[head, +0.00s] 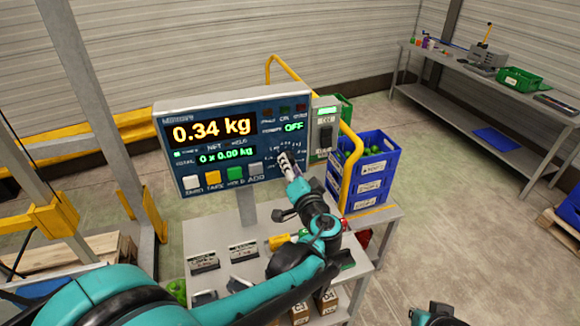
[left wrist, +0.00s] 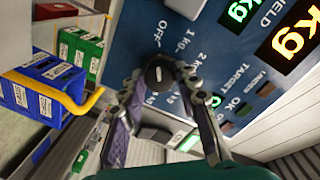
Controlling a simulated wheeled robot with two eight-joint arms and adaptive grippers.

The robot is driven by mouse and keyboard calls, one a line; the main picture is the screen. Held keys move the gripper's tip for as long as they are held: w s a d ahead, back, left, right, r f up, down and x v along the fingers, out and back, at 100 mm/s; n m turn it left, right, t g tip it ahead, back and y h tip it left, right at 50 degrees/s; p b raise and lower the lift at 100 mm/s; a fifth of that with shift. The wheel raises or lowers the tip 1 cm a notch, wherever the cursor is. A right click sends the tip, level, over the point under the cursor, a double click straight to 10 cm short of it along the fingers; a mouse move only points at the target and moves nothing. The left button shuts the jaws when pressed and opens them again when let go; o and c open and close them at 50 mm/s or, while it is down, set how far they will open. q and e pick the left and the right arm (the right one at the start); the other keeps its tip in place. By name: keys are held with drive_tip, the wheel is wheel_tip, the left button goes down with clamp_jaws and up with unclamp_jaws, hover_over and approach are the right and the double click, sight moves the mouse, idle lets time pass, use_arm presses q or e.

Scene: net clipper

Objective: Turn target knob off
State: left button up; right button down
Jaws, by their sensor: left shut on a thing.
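The target knob (left wrist: 157,76) is a round dark knob with a pale mark, on the blue panel of the scale display (head: 215,181). OFF, 1 kg and 2 kg labels are printed near it. In the left wrist view my left gripper (left wrist: 160,80) has a finger on each side of the knob and is shut on it. In the head view the same gripper (head: 287,163) reaches the panel's lower right and hides the knob. I cannot tell exactly where the mark points. The screen reads 0.34 kg, with a green OFF at upper right.
A blue crate (head: 371,184) with green items stands right of the display, behind a yellow rail (head: 350,175). A metal cart (head: 213,223) below holds small signs and boxes. A workbench (head: 475,88) stands far right. Open floor lies at the right.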

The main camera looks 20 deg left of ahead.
idle(0.5)
use_arm(q)
drive_tip(key=o, duration=1.2)
drive_tip(key=shift+c, duration=0.2)
drive_tip(key=v, duration=1.2)
